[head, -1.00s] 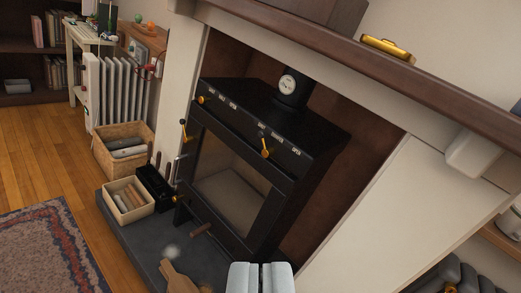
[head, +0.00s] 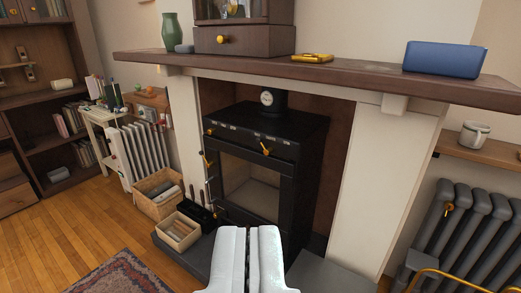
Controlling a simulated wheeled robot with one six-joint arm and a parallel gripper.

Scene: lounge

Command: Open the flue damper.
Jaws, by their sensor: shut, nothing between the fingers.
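A black stove (head: 262,188) stands in the fireplace. On its front top edge, at the right, is a small brass lever (head: 266,148). It sits below white lettering that is too small to read now; in the earlier view it seems to say damper, with open at the right end. The lever points down and a little to one side, nearer the left part of the lettering. The black flue pipe (head: 272,101) rises behind, with a white dial (head: 267,97). My gripper (head: 249,230) is shut and empty, low in front of the stove and apart from the lever.
A wooden mantel (head: 350,75) overhangs the stove, carrying a blue box (head: 444,59) and a brass object (head: 312,58). A log basket (head: 158,196) and a wooden crate (head: 180,233) stand left. A grey radiator (head: 460,220) is right.

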